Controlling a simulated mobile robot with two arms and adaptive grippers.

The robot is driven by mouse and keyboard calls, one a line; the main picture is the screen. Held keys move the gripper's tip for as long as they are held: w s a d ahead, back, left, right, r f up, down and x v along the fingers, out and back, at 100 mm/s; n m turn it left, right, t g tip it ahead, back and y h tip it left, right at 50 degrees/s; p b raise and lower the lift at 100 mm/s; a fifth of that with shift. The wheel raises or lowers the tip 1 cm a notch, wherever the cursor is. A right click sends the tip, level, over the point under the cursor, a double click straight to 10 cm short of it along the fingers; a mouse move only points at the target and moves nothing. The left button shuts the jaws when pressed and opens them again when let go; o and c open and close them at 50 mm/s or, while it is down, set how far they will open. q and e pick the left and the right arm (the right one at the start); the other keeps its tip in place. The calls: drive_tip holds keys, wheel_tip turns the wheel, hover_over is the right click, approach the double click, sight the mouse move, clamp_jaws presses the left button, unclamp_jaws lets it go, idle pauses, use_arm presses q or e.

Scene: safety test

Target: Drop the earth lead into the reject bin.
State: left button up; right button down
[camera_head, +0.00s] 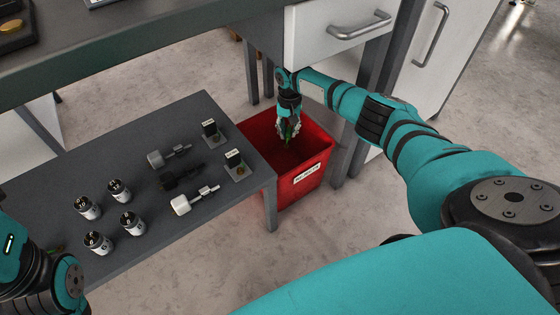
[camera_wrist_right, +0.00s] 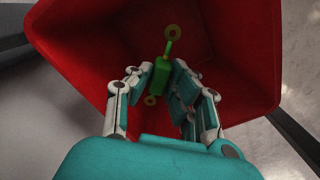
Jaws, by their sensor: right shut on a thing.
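The earth lead, a green piece with ring ends, shows in the right wrist view (camera_wrist_right: 161,75) between the fingers of my right gripper. In the head view my right gripper (camera_head: 288,130) is over the red reject bin (camera_head: 302,185), with its fingers at the bin's mouth. The gripper is shut on the earth lead (camera_head: 288,142), which hangs over the bin's inside. The bin has a white label on its front; its text is too small to read. My left arm shows at the lower left edge, but its fingertips cannot be made out.
A low dark table (camera_head: 130,160) stands left of the bin. It holds several silver cylinders (camera_head: 97,242), a white plug-like part (camera_head: 181,205), a grey one (camera_head: 156,159), a black one and two small labelled stands (camera_head: 238,172). A white drawer (camera_head: 340,32) is above the bin.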

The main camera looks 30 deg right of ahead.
drive_tip(key=c, duration=1.2)
unclamp_jaws()
drive_tip(key=shift+o, duration=0.2)
drive_tip(key=shift+r, duration=0.1)
wheel_tip(320, 180, up, 12)
drive_tip(key=shift+s, duration=0.1)
